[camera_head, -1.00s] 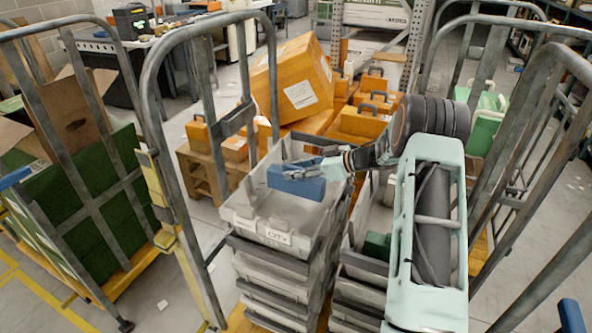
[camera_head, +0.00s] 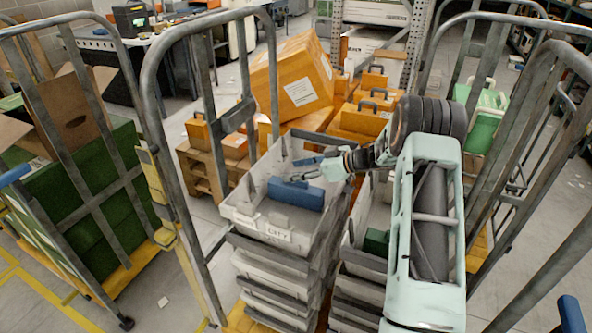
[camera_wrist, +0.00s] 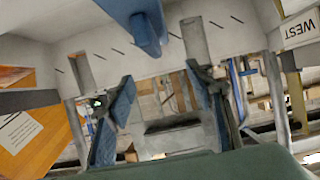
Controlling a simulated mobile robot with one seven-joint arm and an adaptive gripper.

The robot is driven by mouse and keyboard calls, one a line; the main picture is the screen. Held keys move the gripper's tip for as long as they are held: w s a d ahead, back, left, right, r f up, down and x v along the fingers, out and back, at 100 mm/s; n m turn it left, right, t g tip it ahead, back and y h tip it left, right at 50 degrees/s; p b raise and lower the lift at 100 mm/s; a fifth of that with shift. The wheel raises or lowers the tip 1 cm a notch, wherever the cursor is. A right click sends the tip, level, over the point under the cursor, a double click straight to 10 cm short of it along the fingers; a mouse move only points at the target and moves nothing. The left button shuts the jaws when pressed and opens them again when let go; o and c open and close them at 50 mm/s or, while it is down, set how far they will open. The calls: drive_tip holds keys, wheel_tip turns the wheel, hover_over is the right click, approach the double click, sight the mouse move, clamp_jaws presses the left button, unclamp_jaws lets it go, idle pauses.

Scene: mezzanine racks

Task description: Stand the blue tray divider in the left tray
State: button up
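The blue tray divider (camera_head: 296,194) sits inside the left tray (camera_head: 243,217), a grey tray labelled CITY on top of a stack. It lies across the tray with its long side toward the front; I cannot tell whether it is fully upright. My gripper (camera_head: 297,170) is just above and behind the divider, with its fingers spread. In the wrist view, the fingers (camera_wrist: 160,82) are apart with nothing between them, and the blue divider (camera_wrist: 146,30) shows at the top, clear of the fingers.
A second tray stack (camera_head: 362,262) stands to the right, partly hidden by my arm, with a dark green object (camera_head: 376,242) in its top tray. Metal cage frames (camera_head: 160,120) rise close on both sides. Orange boxes (camera_head: 295,80) stand behind. A tray labelled WEST (camera_wrist: 297,30) shows in the wrist view.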

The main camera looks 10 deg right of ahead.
drive_tip(key=shift+r, duration=0.25)
drive_tip(key=v, duration=1.2)
drive_tip(key=shift+r, duration=0.35)
